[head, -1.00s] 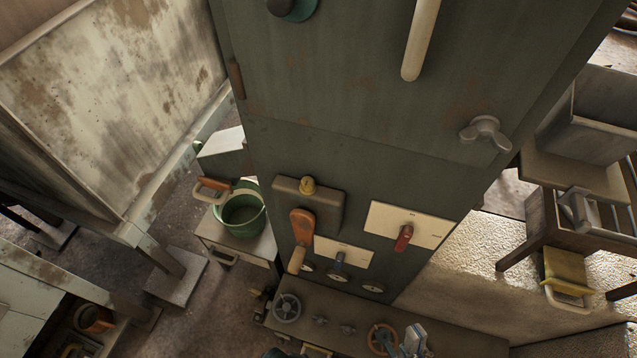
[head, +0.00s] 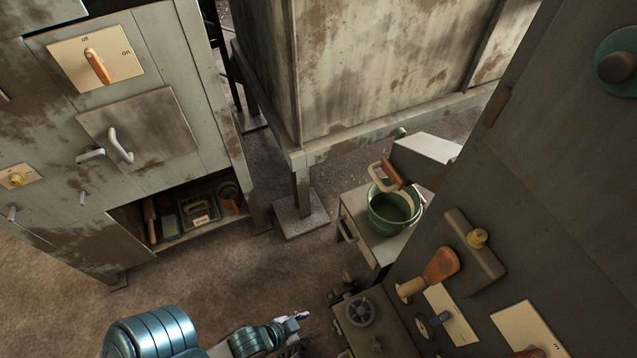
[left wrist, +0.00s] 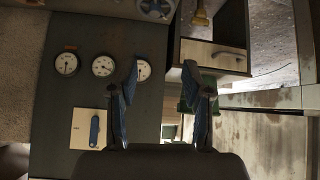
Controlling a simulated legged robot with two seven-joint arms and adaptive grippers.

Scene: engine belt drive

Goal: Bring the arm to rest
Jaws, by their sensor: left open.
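My left arm comes in at the bottom of the head view, with the left gripper (head: 296,320) low over the floor, left of the bench with the handwheel. In the left wrist view the left gripper (left wrist: 160,72) has its two fingers spread apart, and nothing shows held between them. In that view a panel with round gauges (left wrist: 103,66) and a blue switch (left wrist: 94,130) lies beyond and left of the fingers. Distance to it cannot be told. My right gripper is in neither view.
A bench with a grey handwheel (head: 360,312) stands right of the gripper. A green bucket (head: 394,208) sits on a small drawer table behind it. A dark cabinet (head: 570,200) with an orange-handled lever (head: 441,265) fills the right. Open floor (head: 210,270) lies left.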

